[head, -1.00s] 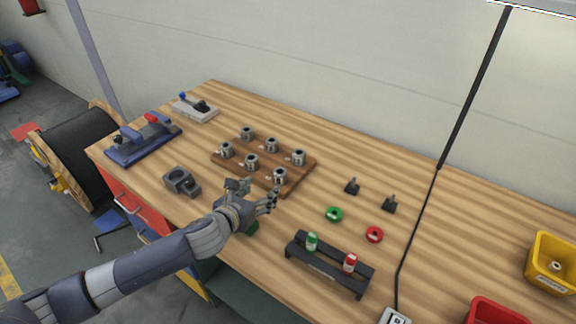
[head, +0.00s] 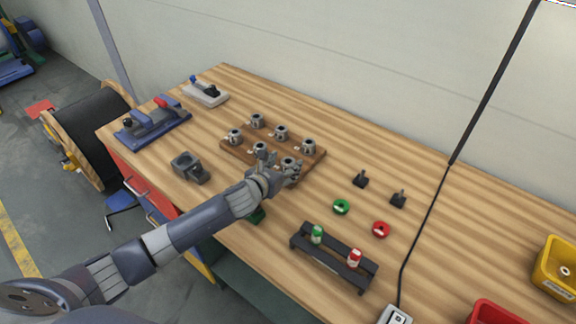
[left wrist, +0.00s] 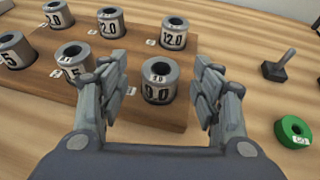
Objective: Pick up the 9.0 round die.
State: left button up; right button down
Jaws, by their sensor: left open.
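The 9.0 round die (left wrist: 158,88) is a grey cylinder with a dark hole on top and a white label, whose number is partly legible. It stands upright at the near right corner of the wooden die board (head: 312,170). In the head view the die (head: 289,161) is partly hidden by my left gripper (head: 281,168). My left gripper is open; in the left wrist view its fingers stand apart on either side of the die, with nothing gripped. My right gripper is not in view.
Several similar dies stand close by, including a 12.0 die (left wrist: 173,34) behind. A green ring (left wrist: 293,132) and two dark pegs (head: 360,178) lie to the right. A black rack (head: 333,257) with green and red pieces stands in front.

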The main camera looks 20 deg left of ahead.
aim_at(288, 161)
pick_arm(q)
jog(key=shift+x, duration=1.6)
grip_shut()
jog(key=shift+r, duration=0.1)
